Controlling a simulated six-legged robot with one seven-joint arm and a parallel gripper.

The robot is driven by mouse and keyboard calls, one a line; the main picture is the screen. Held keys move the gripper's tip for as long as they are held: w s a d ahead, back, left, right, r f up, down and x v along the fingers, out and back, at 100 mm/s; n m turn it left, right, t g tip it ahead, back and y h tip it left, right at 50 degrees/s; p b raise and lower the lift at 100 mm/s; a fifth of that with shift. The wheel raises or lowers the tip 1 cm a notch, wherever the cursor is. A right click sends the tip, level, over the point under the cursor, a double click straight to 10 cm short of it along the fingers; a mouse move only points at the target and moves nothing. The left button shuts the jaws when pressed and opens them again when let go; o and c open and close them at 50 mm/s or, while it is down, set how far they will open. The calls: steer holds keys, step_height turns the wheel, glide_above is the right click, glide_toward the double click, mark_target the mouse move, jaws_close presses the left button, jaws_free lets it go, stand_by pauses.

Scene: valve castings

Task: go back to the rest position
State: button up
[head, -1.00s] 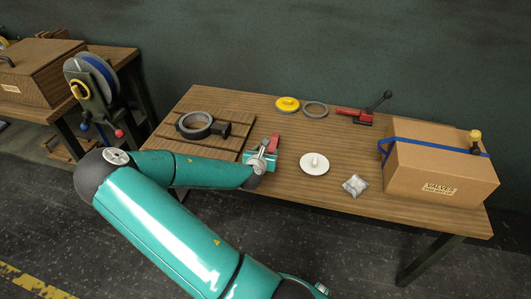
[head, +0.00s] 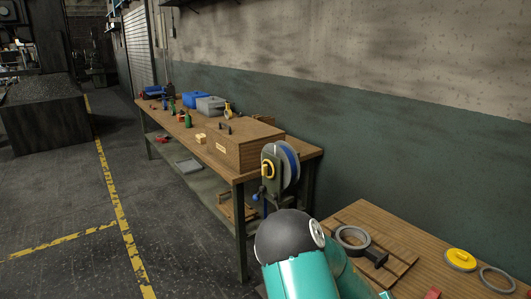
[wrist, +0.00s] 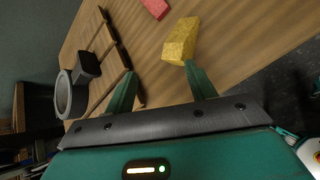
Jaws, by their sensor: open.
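My gripper (wrist: 160,82) shows in the wrist view with its two green fingers apart and nothing between them. It is above the wooden workbench (wrist: 225,35). A rough yellow block (wrist: 182,42) shows at the tip of the right finger; I cannot tell whether it touches the finger or lies beyond it. A red piece (wrist: 155,8) is on the bench further out. In the head view my arm's elbow fills the bottom middle, and the gripper itself is out of the frame.
On the near bench (head: 405,235) are a grey ring (head: 352,238), a yellow disc (head: 460,259) and another ring (head: 497,280).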

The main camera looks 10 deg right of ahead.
steer(key=w+a+r+m+t+y, duration=0.1)
steer(key=a+r+m+y, duration=0.2)
steer(key=a+r, duration=0.35)
steer(key=w+a+r+m+y, duration=0.1)
steer(key=a+r+m+y, duration=0.2)
steer(key=a, duration=0.7)
steer(key=w+a+r+m+t+y, duration=0.1)
steer(key=a+r+m+y, duration=0.1)
steer(key=a+r+m, duration=0.45)
steer(key=s+a+r+m+y, duration=0.1)
steer(key=s+a+r+m, duration=0.2)
steer(key=s+a+r, duration=1.1)
steer(key=shift+s+r+m, duration=0.1)
steer(key=shift+s+m, duration=0.05)
steer(key=shift+m, duration=0.1)
